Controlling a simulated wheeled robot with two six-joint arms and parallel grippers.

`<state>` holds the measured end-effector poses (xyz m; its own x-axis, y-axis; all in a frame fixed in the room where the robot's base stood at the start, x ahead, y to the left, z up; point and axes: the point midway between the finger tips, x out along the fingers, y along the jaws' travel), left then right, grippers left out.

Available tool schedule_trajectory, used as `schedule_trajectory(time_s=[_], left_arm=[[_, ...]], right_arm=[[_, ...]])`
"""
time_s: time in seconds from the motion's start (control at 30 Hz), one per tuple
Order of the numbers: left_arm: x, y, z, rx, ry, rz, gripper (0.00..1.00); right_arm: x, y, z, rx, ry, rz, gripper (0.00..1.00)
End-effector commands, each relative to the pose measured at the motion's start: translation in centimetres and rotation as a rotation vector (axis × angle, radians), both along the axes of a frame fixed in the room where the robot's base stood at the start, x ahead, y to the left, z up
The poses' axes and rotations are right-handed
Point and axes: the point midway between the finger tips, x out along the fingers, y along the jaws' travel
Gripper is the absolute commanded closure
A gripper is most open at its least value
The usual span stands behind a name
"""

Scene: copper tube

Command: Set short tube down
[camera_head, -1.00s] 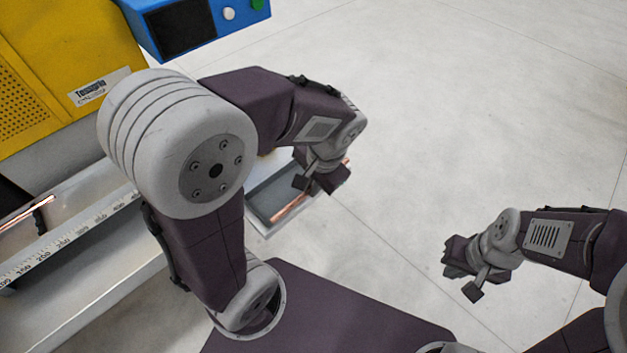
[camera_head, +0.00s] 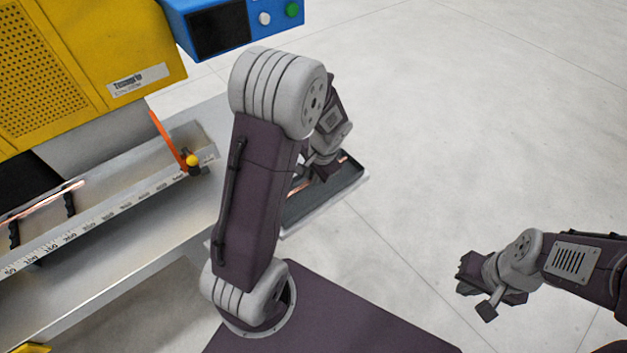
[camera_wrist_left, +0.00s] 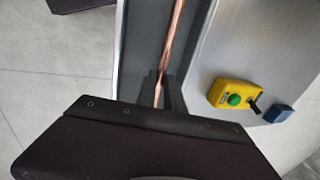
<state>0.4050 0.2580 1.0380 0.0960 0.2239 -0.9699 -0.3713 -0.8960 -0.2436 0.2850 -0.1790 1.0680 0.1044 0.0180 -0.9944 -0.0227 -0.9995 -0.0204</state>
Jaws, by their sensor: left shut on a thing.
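My left gripper (camera_head: 318,172) is low at the grey tray (camera_head: 352,186) beside the machine bench. It is shut on a short copper tube (camera_head: 344,159), whose end shows just past the fingers. In the left wrist view the copper tube (camera_wrist_left: 174,38) runs from between the fingers (camera_wrist_left: 160,92) along the dark inside of the tray (camera_wrist_left: 146,42). Whether it touches the tray floor, or whether a second tube lies under it, I cannot tell. My left arm hides part of the tray. My right gripper (camera_head: 488,287) hangs empty over the floor at right, its fingers apart.
Another copper tube (camera_head: 45,203) rests on black supports by the bench's ruler scale (camera_head: 110,232). A yellow box with a green button (camera_wrist_left: 235,97) shows beside the tray. The floor at right is clear.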

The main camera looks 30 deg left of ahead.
Motion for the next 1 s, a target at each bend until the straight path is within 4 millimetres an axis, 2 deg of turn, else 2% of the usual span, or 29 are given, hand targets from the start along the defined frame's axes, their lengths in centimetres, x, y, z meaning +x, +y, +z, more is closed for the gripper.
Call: schedule_trajectory(time_s=[0.03, 0.13, 0.53, 0.57, 0.87, 1.0], left_arm=[[-0.2, 0.0, -1.2, -0.001, 0.007, 0.000, 1.00], [-0.1, 0.0, -2.4, -0.001, 0.004, -0.001, 1.00], [0.0, -0.1, -3.1, -0.001, 0.001, 0.001, 1.00], [0.0, 0.0, -2.9, -0.001, 0.001, 0.001, 0.79], [-0.1, -0.1, -2.9, -0.002, 0.001, 0.001, 0.78], [-0.1, -0.1, -2.2, -0.001, 0.001, 0.001, 0.78]], right_arm=[[0.0, 0.0, -0.1, 0.000, 0.000, 0.000, 1.00], [0.0, 0.0, -0.2, 0.000, 0.000, 0.000, 1.00], [0.0, 0.0, -0.7, 0.000, 0.000, 0.000, 1.00], [0.0, 0.0, -0.5, 0.000, 0.000, 0.000, 1.00], [0.0, 0.0, -0.5, 0.000, 0.000, 0.000, 1.00], [0.0, 0.0, 0.1, 0.000, 0.000, 0.000, 1.00]])
